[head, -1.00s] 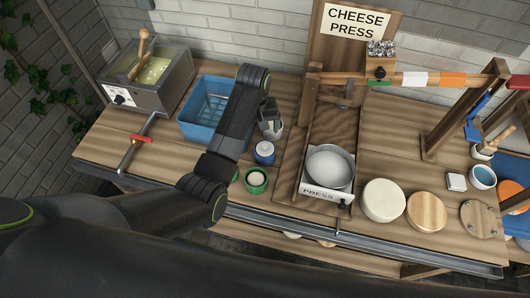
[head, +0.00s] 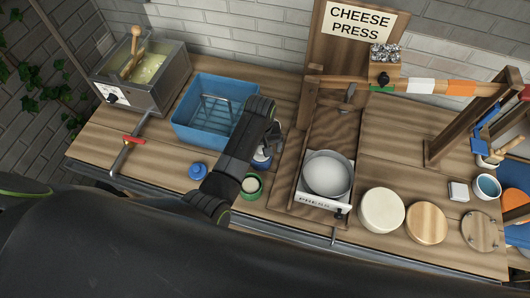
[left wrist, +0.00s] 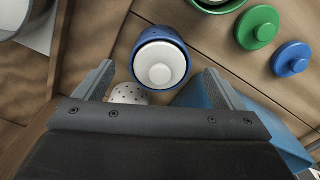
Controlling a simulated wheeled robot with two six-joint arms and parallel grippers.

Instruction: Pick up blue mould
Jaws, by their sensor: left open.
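The blue mould (head: 261,161) stands on the bench in front of the blue crate, partly hidden by my left arm. In the left wrist view, the blue mould (left wrist: 178,42) shows from above, with a blue rim and a white round piece inside. My left gripper (head: 275,140) is open. In the left wrist view, its fingers lie on either side of the line to the mould, which shows between and just beyond the fingertips; I cannot tell whether they touch it. My right gripper is not in view.
A white perforated cup (left wrist: 129,94) sits close to the blue mould, between the fingers. The green mould (head: 251,186), blue lid (head: 198,170) and green lid (left wrist: 258,27) are nearby. The blue crate (head: 180,118) stands left, the cheese press with its pot (head: 326,174) right.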

